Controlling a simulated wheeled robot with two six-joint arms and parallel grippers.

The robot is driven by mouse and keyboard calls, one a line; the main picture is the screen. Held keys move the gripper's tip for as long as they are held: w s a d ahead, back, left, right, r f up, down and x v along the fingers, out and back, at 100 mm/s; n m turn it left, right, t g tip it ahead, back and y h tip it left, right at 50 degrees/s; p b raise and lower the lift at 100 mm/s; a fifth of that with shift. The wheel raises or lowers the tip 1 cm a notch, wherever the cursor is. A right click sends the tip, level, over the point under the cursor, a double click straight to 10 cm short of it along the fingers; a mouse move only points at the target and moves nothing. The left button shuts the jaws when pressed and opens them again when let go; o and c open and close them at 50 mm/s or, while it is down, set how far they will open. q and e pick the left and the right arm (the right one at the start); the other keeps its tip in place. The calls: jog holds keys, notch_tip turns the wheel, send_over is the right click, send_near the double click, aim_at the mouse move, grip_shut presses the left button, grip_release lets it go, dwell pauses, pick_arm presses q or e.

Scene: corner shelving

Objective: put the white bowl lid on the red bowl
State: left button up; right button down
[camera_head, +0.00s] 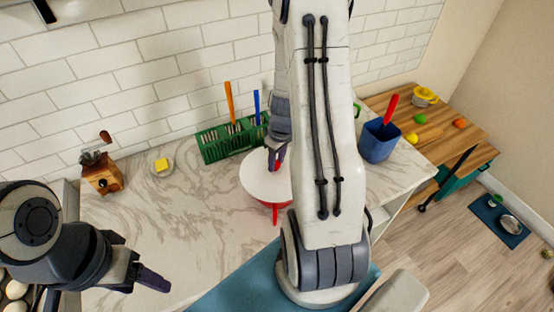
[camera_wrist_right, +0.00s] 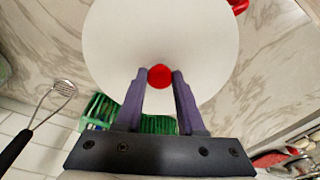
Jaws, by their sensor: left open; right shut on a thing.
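The white bowl lid (camera_head: 262,184) is a round white disc at mid-counter, with a red knob (camera_wrist_right: 160,76) at its centre in the right wrist view. My right gripper (camera_head: 273,160) is shut on this knob from above. The red bowl (camera_head: 275,212) is mostly hidden beneath the lid; a red handle-like part shows at the lid's front edge, and red also shows at the top right in the wrist view (camera_wrist_right: 239,6). I cannot tell whether the lid touches the bowl's rim. My left gripper (camera_head: 148,279) is open and empty at the lower left, apart from the bowl.
A green dish rack (camera_head: 215,145) with utensils stands behind the lid. A blue container (camera_head: 379,143) is to the right. A wooden grinder (camera_head: 104,176) and a yellow block (camera_head: 162,165) are at the left. The marble counter between my left gripper and the lid is clear.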

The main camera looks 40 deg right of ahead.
aim_at(280, 172)
jog(key=shift+f+b, duration=0.65)
jog(key=shift+c, duration=2.2)
grip_release()
notch_tip(280, 172, up, 11)
jog(key=s+b, duration=0.1)
jog(key=shift+s+d+f, duration=0.15)
jog(key=shift+f, duration=0.05)
